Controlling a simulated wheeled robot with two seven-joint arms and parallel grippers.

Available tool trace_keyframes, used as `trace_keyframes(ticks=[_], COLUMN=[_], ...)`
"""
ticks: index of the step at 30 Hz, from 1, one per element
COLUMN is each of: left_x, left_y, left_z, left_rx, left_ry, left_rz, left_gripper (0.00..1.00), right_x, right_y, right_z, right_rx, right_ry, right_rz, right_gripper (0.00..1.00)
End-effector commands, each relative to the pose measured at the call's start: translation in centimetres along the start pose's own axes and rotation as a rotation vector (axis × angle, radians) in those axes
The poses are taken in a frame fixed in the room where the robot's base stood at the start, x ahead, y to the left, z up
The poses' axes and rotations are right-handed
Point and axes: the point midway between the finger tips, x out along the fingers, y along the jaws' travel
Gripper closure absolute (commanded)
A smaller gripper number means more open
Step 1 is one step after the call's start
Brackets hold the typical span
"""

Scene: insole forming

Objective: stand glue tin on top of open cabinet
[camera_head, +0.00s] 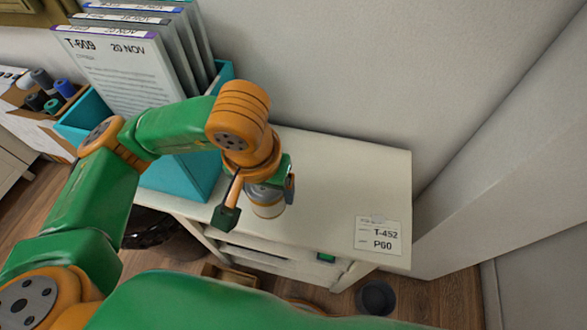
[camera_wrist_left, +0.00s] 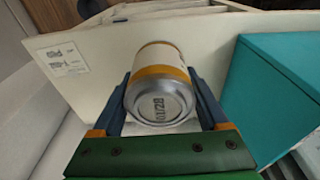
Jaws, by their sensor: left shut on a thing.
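The glue tin (camera_head: 267,203) is a small can with a grey metal end and a white and orange side. In the wrist view the tin (camera_wrist_left: 160,95) sits between the two fingers, its stamped end facing the camera. My left gripper (camera_head: 258,193) is shut on it, over the white top of the cabinet (camera_head: 330,190). The tin looks upright at the cabinet top, but I cannot tell whether its base touches. The cabinet's open front shows below the top's near edge. My right gripper is not in view.
A teal box (camera_head: 190,175) with upright folders (camera_head: 120,70) stands on the left of the cabinet top. A paper label (camera_head: 378,235) lies at its right front corner. The top between tin and label is clear. A wall rises behind. A dark cup (camera_head: 376,297) is on the floor.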

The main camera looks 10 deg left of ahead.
Motion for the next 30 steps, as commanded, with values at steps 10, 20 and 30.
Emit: trace_keyframes(ticks=[10,20,30], left_x=[7.2,11.7,12.3], left_y=[-1.6,-1.8,-1.8], left_z=[-6.3,-6.9,-6.9], left_rx=[-0.004,0.002,0.002], left_ry=[-0.003,-0.002,0.002], left_rz=[-0.001,0.001,0.001], left_gripper=[0.94,0.94,0.94], right_x=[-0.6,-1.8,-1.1], right_y=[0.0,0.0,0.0], right_z=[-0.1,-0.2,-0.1], right_rx=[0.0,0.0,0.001], right_ry=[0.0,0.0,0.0], right_rz=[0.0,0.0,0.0], right_gripper=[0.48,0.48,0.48])
